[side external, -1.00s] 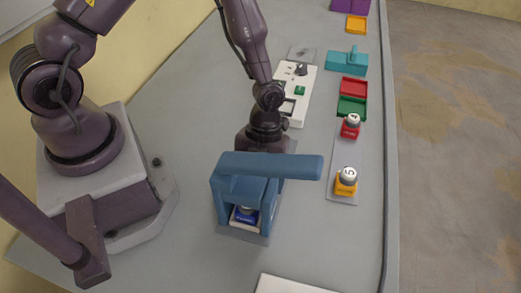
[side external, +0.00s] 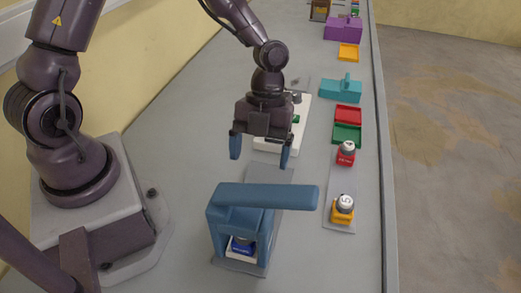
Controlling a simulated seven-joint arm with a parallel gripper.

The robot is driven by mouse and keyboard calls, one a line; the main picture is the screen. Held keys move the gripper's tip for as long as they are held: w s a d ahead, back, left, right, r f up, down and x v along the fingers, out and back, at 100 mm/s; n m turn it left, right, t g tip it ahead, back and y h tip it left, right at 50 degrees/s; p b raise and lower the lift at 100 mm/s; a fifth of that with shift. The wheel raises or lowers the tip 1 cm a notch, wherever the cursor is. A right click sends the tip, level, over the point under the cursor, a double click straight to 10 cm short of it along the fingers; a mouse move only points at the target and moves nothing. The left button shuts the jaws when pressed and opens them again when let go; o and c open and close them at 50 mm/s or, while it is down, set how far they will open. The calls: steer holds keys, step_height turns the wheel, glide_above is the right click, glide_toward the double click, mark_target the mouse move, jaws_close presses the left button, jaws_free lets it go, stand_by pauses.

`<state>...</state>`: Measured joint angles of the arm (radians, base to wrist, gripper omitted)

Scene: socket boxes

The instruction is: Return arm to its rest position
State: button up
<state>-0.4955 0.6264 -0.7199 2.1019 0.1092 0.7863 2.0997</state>
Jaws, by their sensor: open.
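My gripper (side external: 260,150) hangs above the table, fingers pointing down. Its two blue fingertips are spread wide with nothing between them. It is behind and above the blue box-like holder (side external: 222,222), apart from it. The holder has a long blue bar across its top and stands at the front middle of the grey table (side external: 185,150). A dark blue object with a white base (side external: 242,247) sits inside the holder's opening.
A white panel (side external: 298,125) lies behind my gripper. To the right stand a yellow block (side external: 343,215) and a red block (side external: 346,158) with round tops, green (side external: 347,134) and red (side external: 348,113) trays, a teal box (side external: 340,92) and a purple box (side external: 343,30). The left-middle table is clear.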

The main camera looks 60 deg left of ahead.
steer(key=s+a+r+n+t+y, duration=0.3)
steer(key=a+r+n, duration=0.4)
steer(key=n, duration=1.2)
steer(key=s+r+n+t, duration=0.3)
steer(key=r+n, duration=0.1)
steer(key=r, duration=0.3)
steer(key=s+a+r+n+t, duration=0.1)
steer(key=s+r+n+t, duration=0.1)
steer(key=s+r+n, duration=0.2)
step_height(320, 180, up, 3)
steer(key=shift+a+r+t, duration=0.1)
steer(key=shift+a+t, duration=0.2)
steer(key=shift+t, duration=0.1)
